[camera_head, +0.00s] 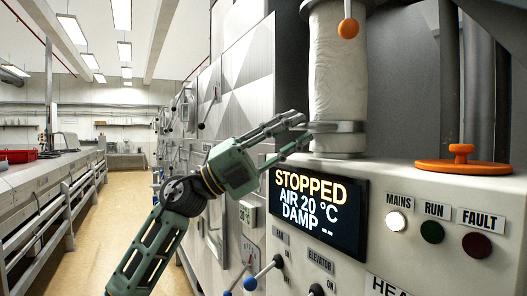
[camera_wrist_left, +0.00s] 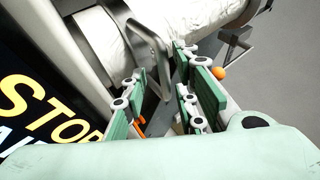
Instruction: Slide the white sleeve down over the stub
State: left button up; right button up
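The white cloth sleeve (camera_head: 338,65) hangs upright above the machine top in the head view. A metal band (camera_head: 338,127) circles its lower part, and pale material shows below the band down to the machine top. I cannot tell the stub apart there. My left gripper (camera_head: 302,131) is open beside the band's left side, one finger above the other. In the left wrist view the sleeve (camera_wrist_left: 105,35) lies beyond the fingers, and a metal loop handle (camera_wrist_left: 150,50) reaches between the spread green pads of the gripper (camera_wrist_left: 162,72). No firm contact shows. My right gripper is out of view.
The display panel (camera_head: 318,209) reads STOPPED, AIR 20 °C, DAMP. An orange lid (camera_head: 462,166) lies on the machine top to the right. An orange ball (camera_head: 348,28) hangs before the sleeve. Levers (camera_head: 262,272) stick out below the display. Open floor (camera_head: 110,205) lies left.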

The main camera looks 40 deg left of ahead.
pick_arm(q)
jog(key=v, duration=1.1)
dwell(0.5)
